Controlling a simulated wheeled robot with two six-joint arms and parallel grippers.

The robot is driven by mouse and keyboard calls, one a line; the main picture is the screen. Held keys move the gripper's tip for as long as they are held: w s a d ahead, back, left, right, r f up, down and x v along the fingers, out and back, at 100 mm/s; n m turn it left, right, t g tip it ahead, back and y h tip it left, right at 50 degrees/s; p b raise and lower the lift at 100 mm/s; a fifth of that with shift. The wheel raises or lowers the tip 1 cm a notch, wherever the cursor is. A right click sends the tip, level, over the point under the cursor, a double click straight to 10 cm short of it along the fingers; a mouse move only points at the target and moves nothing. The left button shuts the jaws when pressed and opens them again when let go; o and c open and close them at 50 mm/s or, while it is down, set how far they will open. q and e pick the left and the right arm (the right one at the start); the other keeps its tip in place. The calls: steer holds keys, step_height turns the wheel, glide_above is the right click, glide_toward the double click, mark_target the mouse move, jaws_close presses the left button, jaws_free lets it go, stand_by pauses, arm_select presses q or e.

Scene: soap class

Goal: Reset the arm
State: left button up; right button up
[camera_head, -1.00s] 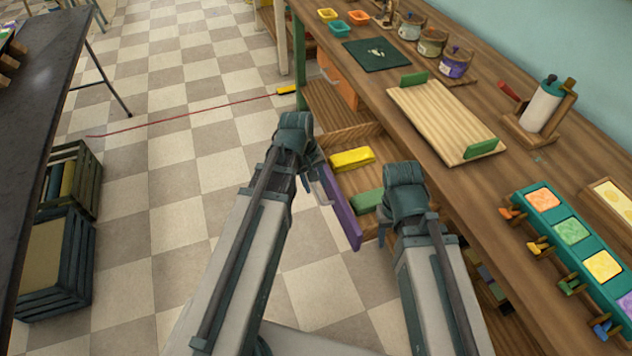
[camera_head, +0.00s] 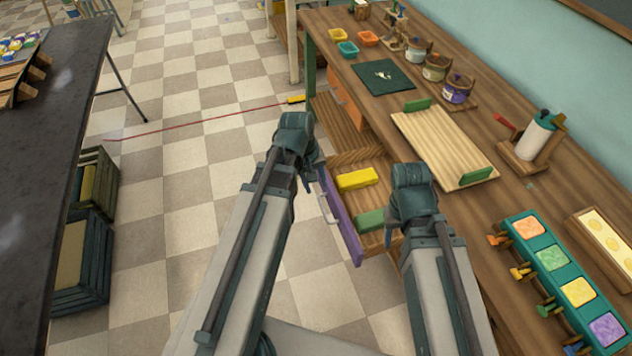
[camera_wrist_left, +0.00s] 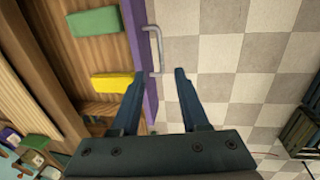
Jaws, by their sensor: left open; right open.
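My left gripper (camera_wrist_left: 158,100) is open and empty in the left wrist view. Its fingers point down near the purple front (camera_wrist_left: 138,45) of an open drawer (camera_head: 365,165) and its metal handle. In the head view my left gripper (camera_head: 308,175) hangs just left of the drawer. My right gripper (camera_head: 392,215) is over the drawer's right end beside the workbench; its fingers are mostly hidden, and nothing shows in it. A yellow block (camera_head: 357,179) and a green block (camera_head: 370,221) lie apart inside the drawer. Both also show in the left wrist view.
The wooden workbench (camera_head: 510,210) on the right carries a board with green handles (camera_head: 445,145), jars, a bottle stand and a teal tray of coloured squares (camera_head: 520,225). A dark table (camera_head: 60,150) and crates (camera_head: 85,260) stand left.

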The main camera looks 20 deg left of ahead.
stand_by(0.3)
arm_select(q)
steer(key=s+d+m+g+y, duration=0.1)
steer(key=s+d+m+y, duration=0.1)
steer(key=s+d+m, duration=0.8)
steer(key=shift+s+d+r+m+y+p, duration=0.25)
steer(key=shift+d+m+y+p, duration=0.15)
steer(key=shift+d, duration=0.8)
steer(key=shift+w, duration=0.1)
